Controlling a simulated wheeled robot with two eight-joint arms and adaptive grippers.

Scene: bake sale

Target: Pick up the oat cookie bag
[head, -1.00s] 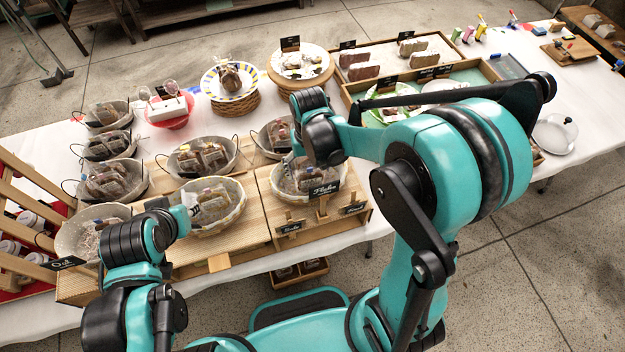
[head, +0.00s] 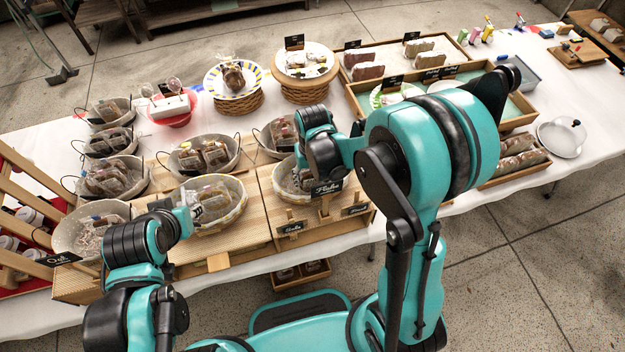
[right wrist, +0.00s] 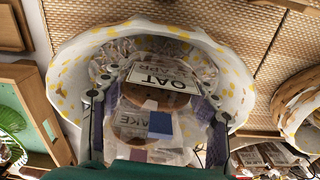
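The oat cookie bag (right wrist: 160,110) is a clear bag with round brown cookies and a white "OAT" label. It lies in a white basket with yellow dots (right wrist: 68,75). My right gripper (right wrist: 158,108) has its fingers spread on either side of the bag; firm contact is not clear. In the head view my right gripper (head: 300,168) reaches down into the front basket behind the "Flake" sign, and my wrist hides most of the bag. My left gripper (head: 187,214) is by the neighbouring dotted basket (head: 228,216); its fingers are too hidden to read.
Several baskets of bagged goods stand close by on the left, including one with an "Oat" sign (head: 62,259). A wooden riser (head: 255,228) lies under the front baskets. Cake stands and trays are behind. Bare white cloth (head: 590,125) shows at the right.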

